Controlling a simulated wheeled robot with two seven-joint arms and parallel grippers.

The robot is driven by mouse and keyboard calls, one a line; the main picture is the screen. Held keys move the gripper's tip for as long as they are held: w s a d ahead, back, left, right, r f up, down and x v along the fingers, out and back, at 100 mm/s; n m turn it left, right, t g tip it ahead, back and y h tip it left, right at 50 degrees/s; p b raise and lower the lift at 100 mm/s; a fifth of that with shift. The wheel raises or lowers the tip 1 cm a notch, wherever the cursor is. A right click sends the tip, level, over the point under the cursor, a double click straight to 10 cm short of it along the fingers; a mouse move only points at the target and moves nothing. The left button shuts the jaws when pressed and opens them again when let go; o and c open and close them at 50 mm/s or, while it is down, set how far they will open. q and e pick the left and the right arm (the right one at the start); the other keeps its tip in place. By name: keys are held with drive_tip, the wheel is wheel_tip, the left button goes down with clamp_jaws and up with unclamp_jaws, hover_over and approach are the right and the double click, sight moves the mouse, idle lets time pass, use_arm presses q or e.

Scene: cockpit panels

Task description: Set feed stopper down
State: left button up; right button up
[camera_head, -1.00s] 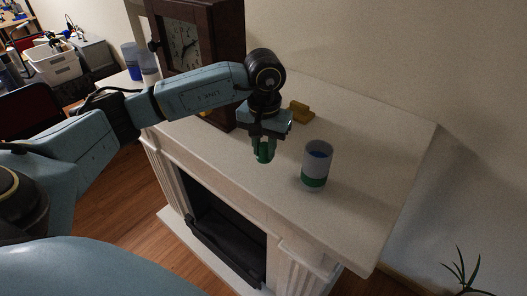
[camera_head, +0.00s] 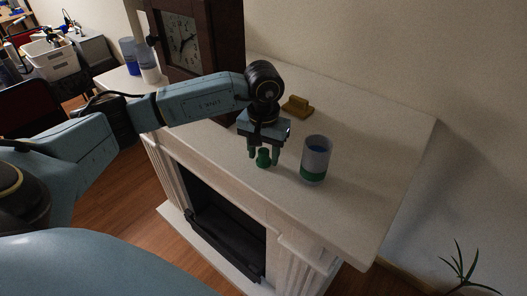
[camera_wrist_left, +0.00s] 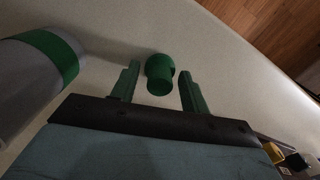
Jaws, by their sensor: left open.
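The green feed stopper (camera_head: 264,158) stands on the white mantel top (camera_head: 370,150), near its front edge. It also shows in the left wrist view (camera_wrist_left: 160,74), between the two fingers with a gap on each side. My left gripper (camera_head: 265,152) is open around the stopper, fingers pointing down, and appears not to touch it. My right gripper is not in view.
A dark wooden clock (camera_head: 190,45) stands behind my left arm. A yellow-brown block (camera_head: 298,106) lies behind the gripper. Blue-and-white cylinders (camera_head: 147,62) stand at the mantel's far left. The mantel's right part is clear.

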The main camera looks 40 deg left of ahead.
sight(264, 151)
use_arm(q)
wheel_tip(264, 151, up, 12)
drive_tip(key=shift+r+b, duration=0.2)
drive_tip(key=shift+b, duration=0.15)
idle(0.4)
